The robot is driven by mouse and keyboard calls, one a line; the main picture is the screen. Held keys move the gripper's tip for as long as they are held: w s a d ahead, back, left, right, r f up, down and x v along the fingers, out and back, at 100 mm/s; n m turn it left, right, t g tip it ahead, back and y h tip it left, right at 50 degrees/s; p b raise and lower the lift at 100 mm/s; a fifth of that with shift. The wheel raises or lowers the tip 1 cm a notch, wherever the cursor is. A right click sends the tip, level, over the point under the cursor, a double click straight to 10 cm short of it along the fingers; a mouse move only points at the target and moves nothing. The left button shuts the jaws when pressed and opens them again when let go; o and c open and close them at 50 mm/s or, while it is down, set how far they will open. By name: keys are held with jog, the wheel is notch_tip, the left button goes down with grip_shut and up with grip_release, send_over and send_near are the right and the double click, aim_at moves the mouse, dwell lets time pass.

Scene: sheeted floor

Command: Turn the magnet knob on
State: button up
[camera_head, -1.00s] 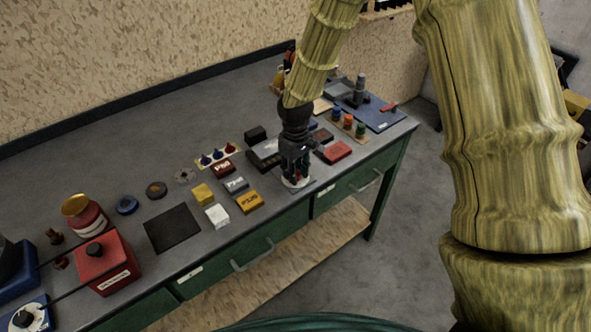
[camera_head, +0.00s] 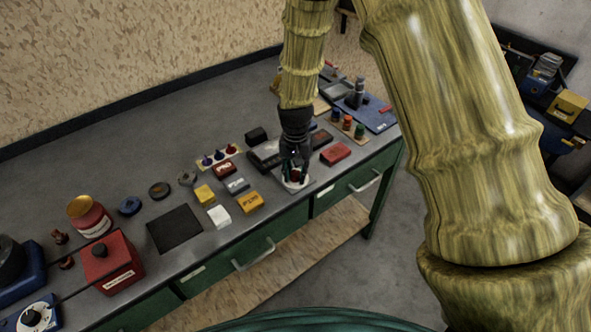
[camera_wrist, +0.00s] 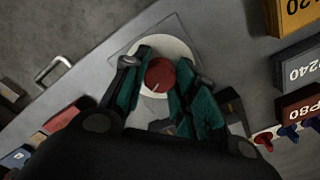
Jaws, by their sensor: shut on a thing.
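The magnet knob (camera_wrist: 160,75) is a round red knob with a pale pointer line, on a white round dial (camera_wrist: 183,50) on a grey square base. In the wrist view my gripper (camera_wrist: 161,72) has its two dark green fingers shut on the knob, one on each side. The pointer line runs toward the lower left in that view. In the head view my gripper (camera_head: 296,174) points down over the white dial near the front edge of the bench, and the knob is mostly hidden between the fingers.
Sandpaper blocks, such as a yellow one (camera_head: 250,202) and a white one (camera_head: 219,217), lie left of my gripper. A red block (camera_head: 335,153) lies to its right. A red box (camera_head: 112,262) stands at the far left. The front bench edge is close.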

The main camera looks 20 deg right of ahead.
aim_at(296, 174)
jog(key=m+p, duration=0.1)
jog(key=m, duration=0.4)
jog(key=shift+m, duration=0.3)
dwell(0.4)
jog(key=o, duration=1)
jog(key=shift+r, duration=0.15)
notch_tip(296, 174, up, 12)
jog(key=shift+f, duration=0.1)
jog(key=shift+f, duration=0.1)
dwell(0.3)
